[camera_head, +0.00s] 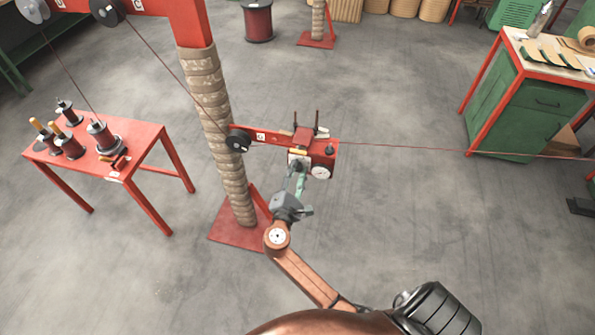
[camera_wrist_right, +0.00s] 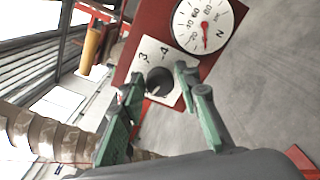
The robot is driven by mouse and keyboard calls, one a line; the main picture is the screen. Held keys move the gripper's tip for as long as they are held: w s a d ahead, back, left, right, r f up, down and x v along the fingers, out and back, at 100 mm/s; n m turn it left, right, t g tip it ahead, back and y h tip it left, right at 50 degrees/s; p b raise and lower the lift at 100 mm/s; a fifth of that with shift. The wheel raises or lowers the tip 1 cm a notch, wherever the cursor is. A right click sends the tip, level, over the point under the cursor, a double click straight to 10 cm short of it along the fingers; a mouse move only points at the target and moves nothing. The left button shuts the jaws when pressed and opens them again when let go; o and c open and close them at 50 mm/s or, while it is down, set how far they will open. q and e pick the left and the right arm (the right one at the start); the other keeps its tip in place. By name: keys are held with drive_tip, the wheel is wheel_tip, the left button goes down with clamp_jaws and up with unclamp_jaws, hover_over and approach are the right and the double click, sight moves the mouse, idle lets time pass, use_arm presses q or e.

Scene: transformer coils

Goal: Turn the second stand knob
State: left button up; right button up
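The red tension box (camera_head: 325,155) sits on the arm of the wrapped stand column (camera_head: 228,140), with a thread running through it. Its white dial (camera_head: 320,172) also shows in the right wrist view (camera_wrist_right: 204,24), with a red needle and the letter N. The dark round knob (camera_wrist_right: 160,81) sits on a white plate (camera_wrist_right: 150,52) marked 3 and 4. My right gripper (camera_head: 297,181) is at the front of the box. In the right wrist view, its green fingers stand either side of the knob, apparently with small gaps. My left gripper is not in view.
A red table (camera_head: 145,150) with several spools stands at the left. A green cabinet bench (camera_head: 520,105) stands at the right. The taut thread (camera_head: 420,150) crosses from the box toward the right. Grey floor is clear between box and bench.

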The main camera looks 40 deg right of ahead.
drive_tip(key=v, duration=1.2)
drive_tip(key=shift+f, duration=0.1)
idle(0.4)
